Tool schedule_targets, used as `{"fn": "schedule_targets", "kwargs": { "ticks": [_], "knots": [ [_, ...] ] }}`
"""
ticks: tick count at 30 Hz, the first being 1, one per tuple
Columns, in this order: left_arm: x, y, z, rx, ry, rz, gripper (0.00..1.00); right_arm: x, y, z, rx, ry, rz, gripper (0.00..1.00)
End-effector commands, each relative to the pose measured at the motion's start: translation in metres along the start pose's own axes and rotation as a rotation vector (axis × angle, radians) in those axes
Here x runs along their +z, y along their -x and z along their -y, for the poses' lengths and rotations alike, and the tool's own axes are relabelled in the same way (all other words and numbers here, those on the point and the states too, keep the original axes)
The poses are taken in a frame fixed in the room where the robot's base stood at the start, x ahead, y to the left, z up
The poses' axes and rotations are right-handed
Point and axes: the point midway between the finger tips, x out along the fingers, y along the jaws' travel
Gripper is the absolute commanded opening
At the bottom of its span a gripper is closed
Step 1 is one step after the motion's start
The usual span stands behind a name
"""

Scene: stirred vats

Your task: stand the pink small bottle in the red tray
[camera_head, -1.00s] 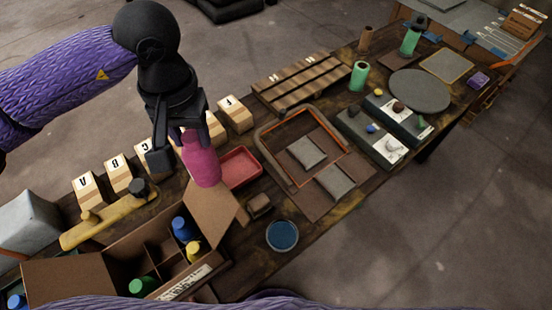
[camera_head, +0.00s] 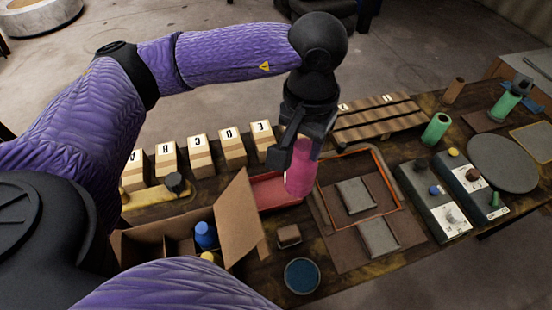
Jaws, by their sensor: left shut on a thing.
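The pink small bottle (camera_head: 300,173) is held about upright in my left gripper (camera_head: 298,148), which is shut on its upper part. The bottle is in front of the right end of the red tray (camera_head: 268,191) in the picture and hides that end. I cannot tell whether its base touches the tray or hangs above it. The visible left part of the tray is empty. My right gripper is not in view.
An open cardboard box (camera_head: 240,222) with blue-topped (camera_head: 205,236) and yellow bottles stands front left of the tray. Lettered blocks (camera_head: 199,160) line the back. A red-edged frame with grey pads (camera_head: 356,195) lies right of the tray. A small brown block (camera_head: 289,235) lies in front.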

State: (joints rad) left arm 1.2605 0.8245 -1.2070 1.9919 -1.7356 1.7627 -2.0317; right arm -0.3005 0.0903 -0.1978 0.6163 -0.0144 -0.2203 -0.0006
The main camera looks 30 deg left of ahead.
Motion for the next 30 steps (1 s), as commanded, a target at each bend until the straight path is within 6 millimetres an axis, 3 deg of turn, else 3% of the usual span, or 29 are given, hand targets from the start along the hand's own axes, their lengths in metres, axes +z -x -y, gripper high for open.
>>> {"fn": "schedule_targets", "kwargs": {
  "ticks": [1, 13, 23, 30],
  "knots": [
    [0.000, -0.011, 0.000, 0.000, 0.000, 0.000, 0.00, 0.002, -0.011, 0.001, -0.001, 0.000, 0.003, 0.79],
    [-0.001, -0.058, 0.001, 0.001, 0.029, 0.001, 0.00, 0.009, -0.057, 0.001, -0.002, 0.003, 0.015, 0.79],
    [-0.022, -0.075, 0.021, 0.022, 0.721, -0.013, 0.00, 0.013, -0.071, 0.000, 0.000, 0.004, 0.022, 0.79],
    [-0.041, -0.101, 0.050, 0.037, 1.510, -0.009, 0.00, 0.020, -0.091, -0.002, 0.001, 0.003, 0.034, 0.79]
  ]
}}
